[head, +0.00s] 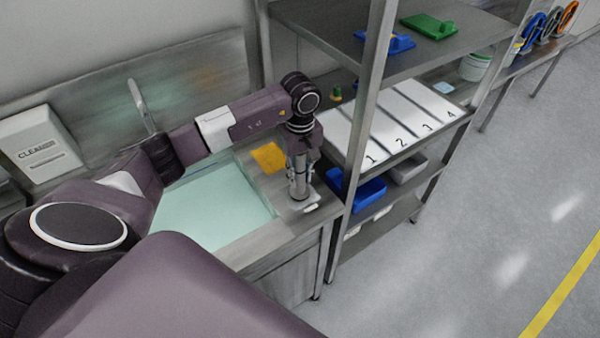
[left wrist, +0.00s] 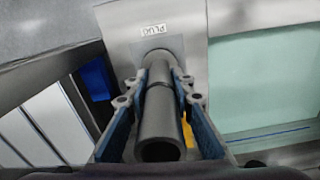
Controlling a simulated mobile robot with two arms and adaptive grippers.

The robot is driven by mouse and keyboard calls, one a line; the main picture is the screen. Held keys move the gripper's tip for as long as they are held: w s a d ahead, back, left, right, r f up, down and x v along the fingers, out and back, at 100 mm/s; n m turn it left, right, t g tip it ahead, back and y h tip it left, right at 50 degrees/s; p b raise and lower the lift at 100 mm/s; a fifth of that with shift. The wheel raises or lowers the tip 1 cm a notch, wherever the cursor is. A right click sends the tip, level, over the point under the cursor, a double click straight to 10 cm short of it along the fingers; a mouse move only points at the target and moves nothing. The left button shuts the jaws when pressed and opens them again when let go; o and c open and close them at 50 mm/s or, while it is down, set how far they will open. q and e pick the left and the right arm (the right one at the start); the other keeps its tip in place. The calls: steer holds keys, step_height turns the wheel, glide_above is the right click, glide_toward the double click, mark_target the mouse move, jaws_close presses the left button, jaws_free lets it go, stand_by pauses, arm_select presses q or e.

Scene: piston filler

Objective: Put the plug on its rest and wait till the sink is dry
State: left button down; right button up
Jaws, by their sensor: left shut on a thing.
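My left gripper (head: 299,184) reaches down over the counter at the right of the sink (head: 215,208). In the left wrist view its fingers (left wrist: 160,100) are shut on a dark grey tube, the plug (left wrist: 160,122). The plug's far end meets or hovers just over a light plate labelled PLUG (left wrist: 122,38), its rest; I cannot tell if it is fully seated. The sink holds pale green liquid, which also shows in the left wrist view (left wrist: 265,80). My right gripper is not in view.
A yellow cloth-like piece (head: 268,157) lies beside the sink. A metal shelf rack (head: 352,150) stands close on the right, with numbered white panels (head: 405,122) and a blue bin (head: 362,191). A CLEANER box (head: 40,145) is at the left wall. The floor at right is clear.

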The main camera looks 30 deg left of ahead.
arm_select(q)
steer(key=shift+f, duration=0.2)
steer(key=shift+f+b, duration=0.2)
steer(key=shift+b, duration=0.15)
steer(key=c, duration=1.7)
jaws_free()
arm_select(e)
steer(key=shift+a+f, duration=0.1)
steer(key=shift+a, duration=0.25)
arm_select(q)
steer(key=shift+r, duration=0.15)
step_height(320, 180, up, 11)
steer(key=b, duration=0.3)
steer(key=shift+r+b, duration=0.35)
steer(key=shift+r, duration=0.2)
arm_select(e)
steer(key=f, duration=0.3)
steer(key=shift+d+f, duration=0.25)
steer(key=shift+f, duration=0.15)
